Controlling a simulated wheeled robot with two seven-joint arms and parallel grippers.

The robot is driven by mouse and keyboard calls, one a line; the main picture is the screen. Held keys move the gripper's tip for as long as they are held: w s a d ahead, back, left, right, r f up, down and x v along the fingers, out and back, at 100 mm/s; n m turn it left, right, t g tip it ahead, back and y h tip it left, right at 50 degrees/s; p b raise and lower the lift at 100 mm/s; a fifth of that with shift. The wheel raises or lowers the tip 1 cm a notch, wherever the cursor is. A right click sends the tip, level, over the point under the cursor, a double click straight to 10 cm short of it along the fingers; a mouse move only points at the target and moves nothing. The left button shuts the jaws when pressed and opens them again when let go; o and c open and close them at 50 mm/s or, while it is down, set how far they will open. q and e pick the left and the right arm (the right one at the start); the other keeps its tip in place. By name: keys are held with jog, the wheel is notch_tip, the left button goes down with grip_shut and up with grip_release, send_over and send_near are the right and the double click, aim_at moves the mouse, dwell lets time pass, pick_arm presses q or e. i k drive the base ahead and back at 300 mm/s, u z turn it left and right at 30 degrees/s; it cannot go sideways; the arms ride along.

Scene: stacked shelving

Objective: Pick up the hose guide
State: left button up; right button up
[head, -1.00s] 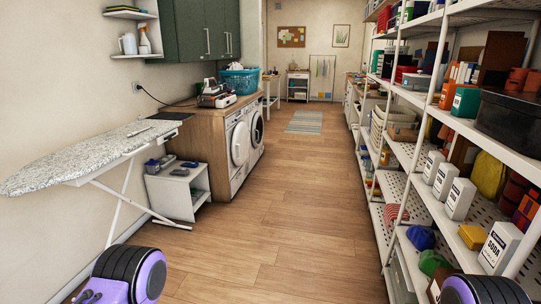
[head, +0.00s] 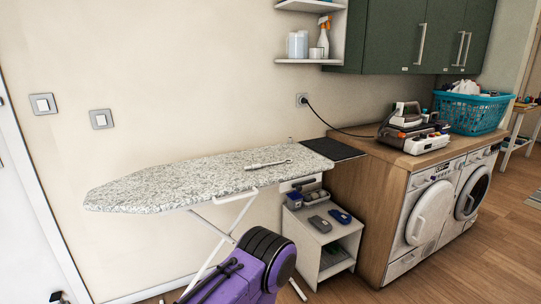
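A slim, pale grey, rod-like piece (head: 268,165) lies flat on the speckled top of the ironing board (head: 180,180), right of its middle. It may be the hose guide, but it is too small to be sure. Part of my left arm, purple with a black ribbed band, shows at the bottom of the head view, in front of the board's legs. Neither of my grippers is in view.
A small white shelf unit (head: 320,240) with small items stands beneath. The wooden counter (head: 375,165) holds a steam iron (head: 410,130) and a teal basket (head: 470,113). Wooden floor is clear at right.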

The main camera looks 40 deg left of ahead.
aim_at(255, 167)
jog(key=u, duration=0.55)
jog(key=i, duration=1.7)
jog(key=u, duration=0.55)
